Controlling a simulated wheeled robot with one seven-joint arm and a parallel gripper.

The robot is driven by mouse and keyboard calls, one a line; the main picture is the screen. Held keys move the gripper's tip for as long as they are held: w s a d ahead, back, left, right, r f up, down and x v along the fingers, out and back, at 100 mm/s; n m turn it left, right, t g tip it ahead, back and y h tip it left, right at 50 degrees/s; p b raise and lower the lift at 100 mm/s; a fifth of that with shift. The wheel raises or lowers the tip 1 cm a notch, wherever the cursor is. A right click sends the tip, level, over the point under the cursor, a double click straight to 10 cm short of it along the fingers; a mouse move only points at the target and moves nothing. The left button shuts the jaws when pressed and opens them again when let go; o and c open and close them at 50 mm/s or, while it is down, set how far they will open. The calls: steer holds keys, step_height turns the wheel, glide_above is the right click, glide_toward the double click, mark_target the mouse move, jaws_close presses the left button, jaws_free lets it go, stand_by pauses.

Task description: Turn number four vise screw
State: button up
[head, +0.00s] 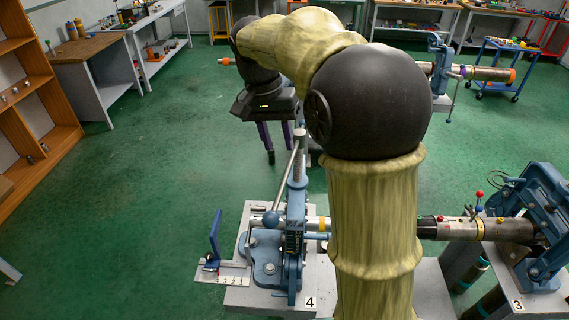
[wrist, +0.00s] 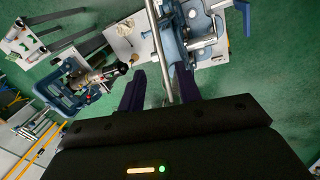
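The number four vise (head: 293,232) is blue and stands on a grey pedestal whose corner bears a "4" (head: 310,302). A steel screw (head: 298,172) rises from its top, with a slanted handle bar (head: 288,178) beside it. My gripper (head: 279,150) hangs above the vise, close behind the screw top in the head view. In the wrist view its two purple fingers (wrist: 159,74) are apart. The long handle bar (wrist: 158,42) runs between them in that picture; I cannot tell whether it touches either finger. The blue vise (wrist: 176,48) lies just beyond the right finger.
The number three vise (head: 540,225) stands at right, and a pipe (head: 470,229) reaches from it toward the number four vise. An upright blue square (head: 215,240) stands on the pedestal's left plate. Another vise (head: 440,65) stands behind. The green floor (head: 165,170) at left is clear.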

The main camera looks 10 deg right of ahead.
mark_target(286, 172)
steer(key=f, duration=0.2)
steer(key=d+f, duration=0.1)
steer(key=f, duration=0.2)
steer(key=f+p, duration=0.1)
steer(key=f, duration=0.1)
steer(key=shift+s+d+f, duration=0.2)
steer(key=shift+s+f, duration=0.05)
steer(key=shift+s, duration=0.15)
steer(key=shift+w, duration=0.1)
steer(key=shift+c, duration=0.2)
steer(key=shift+a, duration=0.1)
steer(key=c, duration=0.3)
jaws_close()
